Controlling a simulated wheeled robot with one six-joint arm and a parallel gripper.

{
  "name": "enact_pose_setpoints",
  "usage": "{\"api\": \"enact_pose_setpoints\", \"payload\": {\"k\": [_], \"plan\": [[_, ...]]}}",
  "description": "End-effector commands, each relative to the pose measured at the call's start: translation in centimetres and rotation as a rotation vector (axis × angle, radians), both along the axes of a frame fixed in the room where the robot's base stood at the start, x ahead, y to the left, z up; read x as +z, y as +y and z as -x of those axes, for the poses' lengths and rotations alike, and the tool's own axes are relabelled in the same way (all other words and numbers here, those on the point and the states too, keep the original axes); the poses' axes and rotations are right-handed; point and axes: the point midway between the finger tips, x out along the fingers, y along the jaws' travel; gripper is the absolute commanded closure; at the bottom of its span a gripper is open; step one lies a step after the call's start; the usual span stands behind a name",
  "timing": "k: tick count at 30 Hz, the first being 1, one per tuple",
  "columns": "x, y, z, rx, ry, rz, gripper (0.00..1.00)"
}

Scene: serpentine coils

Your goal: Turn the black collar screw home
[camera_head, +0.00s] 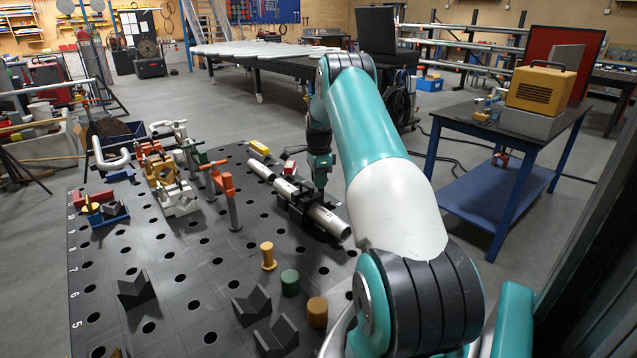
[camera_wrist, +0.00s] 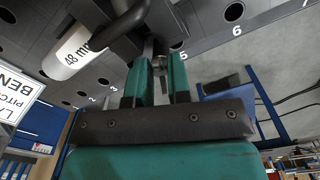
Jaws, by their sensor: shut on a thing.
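My gripper (camera_head: 321,168) points down over the black collar fixture (camera_head: 297,207) on the perforated bench, and its fingers also show in the wrist view (camera_wrist: 161,82). The teal fingers are close together on a small grey metal piece (camera_wrist: 159,64), apparently the collar screw. The black collar's dark body shows just beyond the fingertips in the wrist view (camera_wrist: 128,22). A white tube (camera_head: 328,220) lies through the fixture. Its end, marked "48 mm", shows in the wrist view (camera_wrist: 65,54). The screw's seating depth is hidden by the fingers.
The perforated bench (camera_head: 150,257) holds black V-blocks (camera_head: 277,337), a green cylinder (camera_head: 290,282), brown and yellow pegs (camera_head: 267,256), and orange clamps (camera_head: 226,185) on the left. A yellow block (camera_head: 259,148) lies behind. A blue table (camera_head: 485,187) stands right, beyond my arm.

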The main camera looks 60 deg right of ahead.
Motion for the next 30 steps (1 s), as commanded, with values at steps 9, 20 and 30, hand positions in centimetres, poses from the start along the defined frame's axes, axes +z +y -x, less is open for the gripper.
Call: {"api": "enact_pose_setpoints", "payload": {"k": [9, 20, 30], "plan": [[0.41, -0.24, -0.52, -0.296, -0.011, 0.008, 1.0], [0.54, -0.37, -0.49, -0.36, -0.011, 0.009, 1.0], [0.57, -0.45, -0.46, -0.36, -0.013, 0.01, 1.0]]}}
